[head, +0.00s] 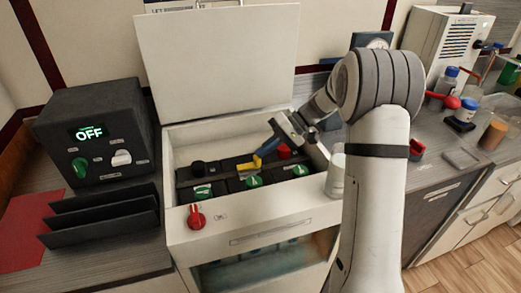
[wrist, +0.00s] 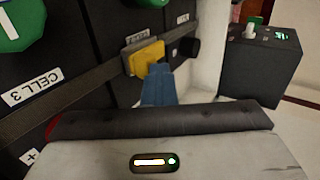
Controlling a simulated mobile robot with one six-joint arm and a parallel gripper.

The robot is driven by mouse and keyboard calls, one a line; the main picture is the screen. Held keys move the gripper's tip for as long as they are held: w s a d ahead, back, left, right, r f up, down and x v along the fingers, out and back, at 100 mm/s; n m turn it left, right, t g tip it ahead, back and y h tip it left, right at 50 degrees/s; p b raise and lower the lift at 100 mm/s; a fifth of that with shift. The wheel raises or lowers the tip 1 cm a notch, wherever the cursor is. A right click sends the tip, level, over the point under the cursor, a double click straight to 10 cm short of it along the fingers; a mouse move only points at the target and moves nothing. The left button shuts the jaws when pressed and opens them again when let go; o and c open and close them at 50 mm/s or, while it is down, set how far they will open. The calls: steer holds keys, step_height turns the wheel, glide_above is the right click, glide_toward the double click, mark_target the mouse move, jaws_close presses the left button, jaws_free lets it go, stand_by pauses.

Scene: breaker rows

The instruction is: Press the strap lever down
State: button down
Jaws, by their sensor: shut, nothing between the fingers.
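The yellow strap lever (head: 257,161) sits on a strap across the dark cells inside the open white cabinet. In the wrist view the lever (wrist: 147,58) stands out from a grey buckle on the strap (wrist: 75,97). My gripper (head: 264,149) reaches in from the right with its blue fingers shut and empty. Its fingertips are right at the lever; in the wrist view the fingers (wrist: 157,88) overlap its lower edge. I cannot tell whether they touch it. The cell labelled CELL 3 (wrist: 35,88) shows beside the strap.
The cabinet's raised lid (head: 218,58) stands behind. Green knobs (head: 254,181) line the cells, with a red cap (head: 284,151) near my gripper. A red knob (head: 196,217) is on the cabinet front. A black box reading OFF (head: 95,133) stands left; a white cylinder (head: 335,176) stands right.

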steer(key=v, duration=0.7)
steer(key=shift+d+r, duration=0.25)
steer(key=shift+d, duration=0.05)
steer(key=shift+w, duration=0.1)
